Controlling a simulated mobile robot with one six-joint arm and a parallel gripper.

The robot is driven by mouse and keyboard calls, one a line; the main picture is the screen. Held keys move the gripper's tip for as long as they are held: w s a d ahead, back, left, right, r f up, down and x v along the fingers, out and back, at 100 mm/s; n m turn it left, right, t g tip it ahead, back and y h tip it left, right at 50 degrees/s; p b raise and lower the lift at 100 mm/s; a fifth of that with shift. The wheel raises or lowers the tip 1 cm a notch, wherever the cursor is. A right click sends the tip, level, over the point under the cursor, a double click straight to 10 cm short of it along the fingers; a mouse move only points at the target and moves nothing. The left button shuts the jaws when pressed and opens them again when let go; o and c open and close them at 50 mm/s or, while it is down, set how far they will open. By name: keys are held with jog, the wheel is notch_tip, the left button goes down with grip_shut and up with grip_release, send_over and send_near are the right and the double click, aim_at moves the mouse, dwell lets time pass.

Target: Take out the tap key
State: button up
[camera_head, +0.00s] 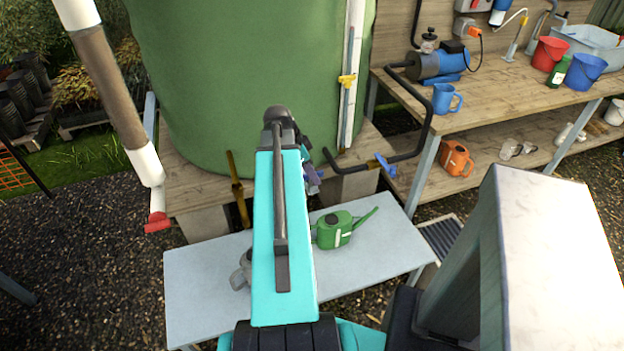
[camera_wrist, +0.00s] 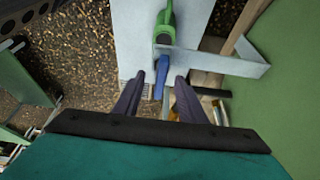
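In the wrist view my gripper (camera_wrist: 159,80) is open. Its two dark fingers stand to either side of a narrow blue piece (camera_wrist: 160,80), with a gap showing on each side. The blue piece may be the tap key, but I cannot tell for sure. A yellow part (camera_wrist: 172,113) shows beyond the fingers, partly hidden. In the head view my arm covers most of the gripper, and only bits of blue and purple (camera_head: 312,182) show beside it in front of the big green tank (camera_head: 240,70).
A green watering can (camera_head: 335,231) stands on a pale bench (camera_head: 385,255), with a grey object partly behind my arm. A black pipe with a blue lever (camera_head: 385,165) reaches out at right. A brass-coloured upright (camera_head: 238,190) is left of my arm. A workbench (camera_head: 480,110) stands at right.

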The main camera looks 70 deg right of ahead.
jog(key=shift+s+d+f, duration=0.15)
jog(key=shift+s+f, duration=0.05)
jog(key=shift+f, duration=0.25)
jog(key=shift+c, duration=0.3)
grip_shut()
